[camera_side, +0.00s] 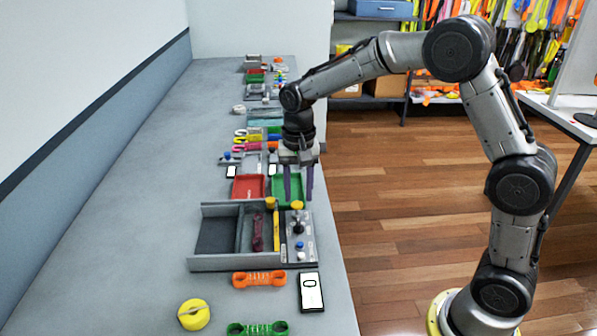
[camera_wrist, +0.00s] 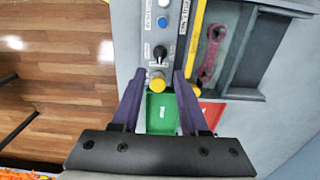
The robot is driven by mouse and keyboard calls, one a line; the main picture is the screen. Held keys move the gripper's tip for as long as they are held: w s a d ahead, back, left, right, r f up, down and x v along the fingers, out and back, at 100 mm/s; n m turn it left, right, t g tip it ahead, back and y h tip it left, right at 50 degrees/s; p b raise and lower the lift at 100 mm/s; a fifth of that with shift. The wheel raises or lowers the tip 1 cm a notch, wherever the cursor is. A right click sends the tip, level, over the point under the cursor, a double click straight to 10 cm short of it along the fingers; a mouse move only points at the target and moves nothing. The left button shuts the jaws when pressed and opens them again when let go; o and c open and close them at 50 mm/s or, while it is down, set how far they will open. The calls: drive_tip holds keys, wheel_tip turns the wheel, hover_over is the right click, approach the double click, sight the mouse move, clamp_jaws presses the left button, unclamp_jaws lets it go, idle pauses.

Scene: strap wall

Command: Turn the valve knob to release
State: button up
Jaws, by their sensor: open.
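The control strip (camera_wrist: 150,35) on the grey fixture carries a black pointer knob (camera_wrist: 159,52), probably the valve knob, with a white label beside it. It shows in the side view (camera_side: 298,227) too. A yellow round cap (camera_wrist: 157,84) sits at the strip's end and also shows in the side view (camera_side: 297,205). My gripper (camera_side: 298,198) is open and points down. In the wrist view its purple fingertips (camera_wrist: 158,74) lie either side of the yellow cap, just short of the black knob. Nothing is between them but the view of the cap; contact cannot be told.
A blue button (camera_wrist: 162,22) lies beyond the black knob. A yellow bar (camera_side: 277,230) and a dark red strap (camera_side: 257,232) are in the fixture. Green (camera_side: 287,189) and red (camera_side: 249,187) trays stand behind. Orange (camera_side: 259,279) and green (camera_side: 258,328) straps lie in front.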

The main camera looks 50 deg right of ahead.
drive_tip(key=shift+r, duration=2.8)
drive_tip(key=s+r+n+t, duration=0.2)
drive_tip(key=s+r+t, duration=0.2)
drive_tip(key=s+r, duration=0.95)
drive_tip(key=s+f+n+t, duration=0.1)
drive_tip(key=s+f+n, duration=0.6)
drive_tip(key=s, duration=0.5)
wheel_tip(320, 180, down, 2)
drive_tip(key=shift+s+d+f+t, duration=0.1)
drive_tip(key=shift+s+d+t, duration=0.2)
drive_tip(key=shift+s+d, duration=0.1)
